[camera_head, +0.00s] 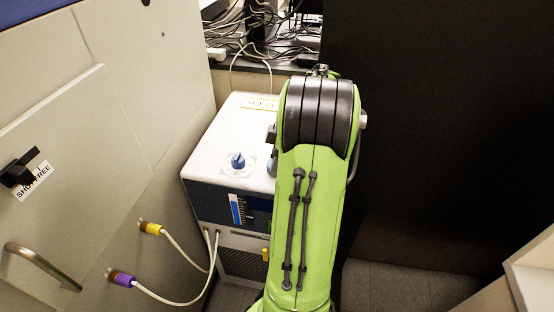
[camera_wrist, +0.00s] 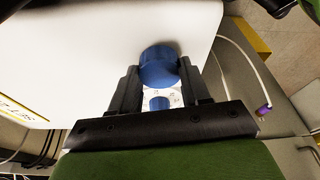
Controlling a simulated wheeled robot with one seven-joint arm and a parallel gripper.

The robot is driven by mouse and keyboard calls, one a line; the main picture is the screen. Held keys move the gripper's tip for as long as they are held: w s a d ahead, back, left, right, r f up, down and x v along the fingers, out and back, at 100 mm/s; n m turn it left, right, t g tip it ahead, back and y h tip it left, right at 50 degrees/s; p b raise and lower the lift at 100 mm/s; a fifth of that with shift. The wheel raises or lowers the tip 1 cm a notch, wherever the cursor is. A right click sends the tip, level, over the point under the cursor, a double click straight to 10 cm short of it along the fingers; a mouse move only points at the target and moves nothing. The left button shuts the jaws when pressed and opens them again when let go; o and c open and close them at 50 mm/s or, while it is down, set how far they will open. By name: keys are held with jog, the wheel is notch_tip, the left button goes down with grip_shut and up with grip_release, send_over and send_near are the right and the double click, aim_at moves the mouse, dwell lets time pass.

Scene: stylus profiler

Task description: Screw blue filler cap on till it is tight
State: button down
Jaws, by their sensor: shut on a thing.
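The blue filler cap (camera_wrist: 158,66) is a wide blue cylinder between the two dark fingers of my gripper (camera_wrist: 159,75) in the wrist view. The gripper is shut on it, over the white top of the box-shaped unit (camera_head: 215,140). The thread or neck under the cap is hidden, so I cannot tell how far it is seated. In the head view my green arm hides most of the gripper and the cap.
A smaller blue knob (camera_head: 238,160) on a marked white plate sits left of my arm. Hoses with a yellow connector (camera_head: 151,228) and a purple connector (camera_head: 121,279) run to the left cabinet (camera_head: 85,135). A dark panel (camera_head: 450,120) stands at right. Cables (camera_head: 235,45) lie behind.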

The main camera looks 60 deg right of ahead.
jog(key=m, duration=0.3)
jog(key=m+h, duration=0.1)
jog(key=shift+a+m+t, duration=0.25)
jog(key=shift+m+t, duration=0.05)
jog(key=shift+m, duration=0.1)
jog(key=m, duration=0.2)
jog(key=m+h, duration=0.1)
jog(key=m, duration=0.1)
jog(key=shift+f+m+h, duration=0.1)
jog(key=shift+m+h, duration=0.2)
jog(key=m+h, duration=0.1)
jog(key=m, duration=0.3)
jog(key=shift+a+g, duration=0.15)
jog(key=shift+g, duration=0.25)
jog(key=m, duration=0.4)
jog(key=shift+m+g+h, duration=0.4)
jog(key=shift+w+m, duration=0.1)
jog(key=shift+m, duration=0.5)
jog(key=m+g+p, duration=0.1)
jog(key=m, duration=0.3)
jog(key=shift+w, duration=0.1)
jog(key=m+g, duration=0.1)
jog(key=m, duration=0.2)
jog(key=shift+m+p, duration=0.35)
jog(key=shift+m, duration=0.05)
